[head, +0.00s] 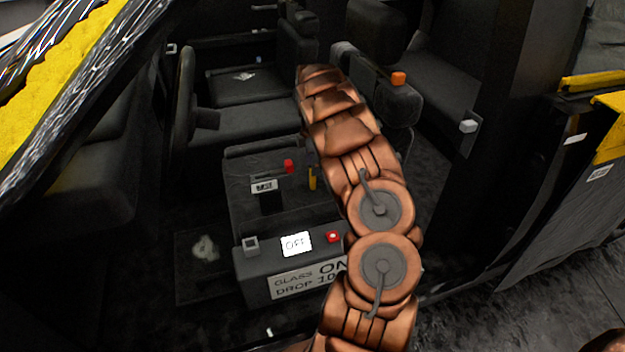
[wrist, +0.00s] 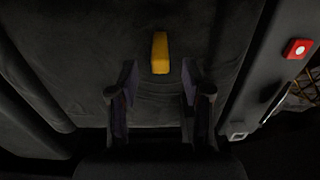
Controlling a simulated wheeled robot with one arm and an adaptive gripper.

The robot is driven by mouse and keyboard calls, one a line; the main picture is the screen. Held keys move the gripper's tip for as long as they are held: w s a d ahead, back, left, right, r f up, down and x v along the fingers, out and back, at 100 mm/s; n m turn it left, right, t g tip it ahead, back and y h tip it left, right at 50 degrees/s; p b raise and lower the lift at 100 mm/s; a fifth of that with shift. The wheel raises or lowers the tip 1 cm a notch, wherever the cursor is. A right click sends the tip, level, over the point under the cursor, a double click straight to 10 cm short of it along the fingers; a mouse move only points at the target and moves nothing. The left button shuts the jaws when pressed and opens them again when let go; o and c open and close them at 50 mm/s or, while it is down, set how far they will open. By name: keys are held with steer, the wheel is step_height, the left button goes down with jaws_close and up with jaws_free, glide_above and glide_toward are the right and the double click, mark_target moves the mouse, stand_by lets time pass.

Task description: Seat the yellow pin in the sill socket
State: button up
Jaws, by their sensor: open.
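The yellow pin (head: 312,178) shows in the head view as a small upright-looking bar beside my arm, on the dark console. In the wrist view the yellow pin (wrist: 160,53) is just beyond my fingertips, roughly centred between them. My gripper (wrist: 160,82) is open and empty, with a finger to each side and a gap to the pin. In the head view I cannot make out my gripper; my arm hides that area. A small grey square socket (head: 250,243) is on the control box's left end; a similar one (wrist: 238,130) is at the wrist view's lower right.
Dark seats and a steering wheel (head: 184,100) stand beyond. An orange block (head: 398,78) is on the right seat.

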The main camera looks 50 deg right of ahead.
mark_target(313, 188)
step_height(313, 188, down, 4)
steer(key=shift+r, duration=0.25)
steer(key=shift+c, duration=0.2)
jaws_close()
